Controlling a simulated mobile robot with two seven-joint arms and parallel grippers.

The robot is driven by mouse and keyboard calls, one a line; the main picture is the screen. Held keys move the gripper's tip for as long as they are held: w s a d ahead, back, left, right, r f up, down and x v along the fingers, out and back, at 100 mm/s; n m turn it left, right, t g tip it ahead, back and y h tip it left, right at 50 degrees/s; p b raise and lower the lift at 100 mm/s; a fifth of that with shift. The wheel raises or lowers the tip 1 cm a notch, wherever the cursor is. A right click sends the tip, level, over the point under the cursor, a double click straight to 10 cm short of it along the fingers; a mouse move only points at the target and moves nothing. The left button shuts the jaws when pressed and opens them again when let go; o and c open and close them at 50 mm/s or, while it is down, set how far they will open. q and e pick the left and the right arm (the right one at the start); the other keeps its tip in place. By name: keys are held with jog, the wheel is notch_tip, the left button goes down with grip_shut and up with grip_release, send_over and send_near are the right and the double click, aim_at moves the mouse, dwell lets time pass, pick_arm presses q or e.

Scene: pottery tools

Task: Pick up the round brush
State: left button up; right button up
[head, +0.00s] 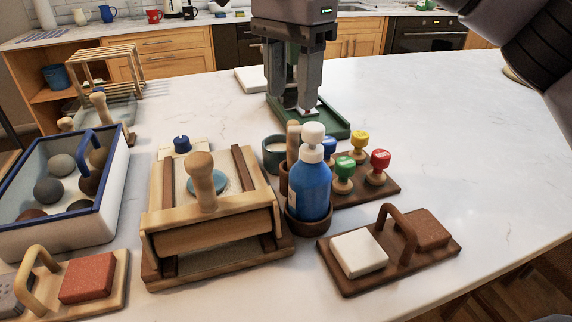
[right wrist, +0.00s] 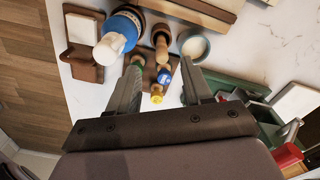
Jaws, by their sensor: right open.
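No item is plainly recognisable as the round brush. A wooden handle (head: 293,141) stands upright in a brown cup behind the blue bottle (head: 313,187); its lower end is hidden, so I cannot tell whether it is the brush. The handle also shows in the right wrist view (right wrist: 162,46), ahead of and between the fingers. My right gripper (head: 305,106) is open and empty, pointing down over the green tray (head: 338,122), behind the bottle and stamps. In the right wrist view, its fingers (right wrist: 160,90) are spread wide. My left gripper is not in view.
Several coloured-top stamps (head: 377,166) stand on a brown board right of the bottle. A grey cup (head: 273,155) is left of the handle. A wooden press (head: 209,217) and a blue-rimmed bin (head: 112,207) are left. The counter's right side is clear.

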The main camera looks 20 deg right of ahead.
aim_at(294, 122)
jog(key=shift+w+f+b, duration=0.15)
jog(key=shift+f, duration=0.35)
jog(key=shift+w+f+b, duration=0.15)
jog(key=shift+f, duration=0.35)
jog(key=f, duration=0.6)
jog(key=shift+d+f+b, duration=0.25)
jog(key=shift+f+b, duration=0.1)
jog(key=shift+b, duration=0.05)
jog(key=shift+c, duration=0.3)
jog(key=c, duration=0.9)
